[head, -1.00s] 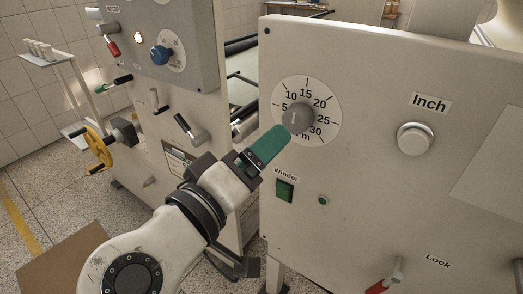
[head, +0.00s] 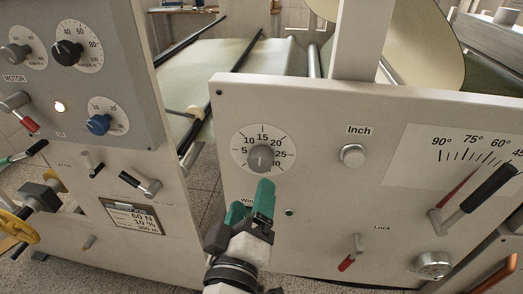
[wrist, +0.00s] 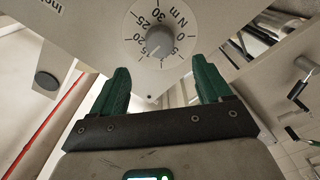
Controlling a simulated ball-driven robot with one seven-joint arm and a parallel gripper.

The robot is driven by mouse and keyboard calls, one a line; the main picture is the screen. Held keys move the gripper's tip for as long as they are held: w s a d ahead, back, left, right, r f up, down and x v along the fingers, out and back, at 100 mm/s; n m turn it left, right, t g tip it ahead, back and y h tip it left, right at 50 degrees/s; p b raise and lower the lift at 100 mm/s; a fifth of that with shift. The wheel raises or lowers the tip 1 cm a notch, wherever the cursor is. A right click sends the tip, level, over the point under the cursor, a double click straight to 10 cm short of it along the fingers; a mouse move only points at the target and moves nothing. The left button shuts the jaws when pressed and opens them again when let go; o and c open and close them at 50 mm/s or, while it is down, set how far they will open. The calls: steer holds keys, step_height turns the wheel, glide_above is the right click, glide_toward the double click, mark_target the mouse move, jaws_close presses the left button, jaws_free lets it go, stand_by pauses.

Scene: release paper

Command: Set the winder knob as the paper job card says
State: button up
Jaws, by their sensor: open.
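The winder knob (head: 261,158) is a grey round knob on a white dial marked up to 30 Nm, on the front panel. Its mark points roughly towards the top of the dial, near 15; the exact setting is too small to read. My gripper (head: 250,200) is open just below and in front of the knob, not touching it. In the wrist view the knob (wrist: 159,43) shows beyond and between the two green fingers of my gripper (wrist: 162,80). The job card (head: 132,215) hangs on the left cabinet and seems to read 60 N, 10 %, 300 m.
An Inch button (head: 353,155) and a red-tipped Lock lever (head: 350,255) sit right of the knob. A black-handled lever (head: 475,200) is further right. The left cabinet has a blue knob (head: 98,124) and a black knob (head: 67,53). My gripper partly covers the Winder label.

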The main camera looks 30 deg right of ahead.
mark_target(260, 166)
steer(key=p+x, duration=0.2)
steer(key=x, duration=0.8)
steer(key=shift+w+d, duration=0.25)
steer(key=c, duration=1)
steer(key=shift+c, duration=0.2)
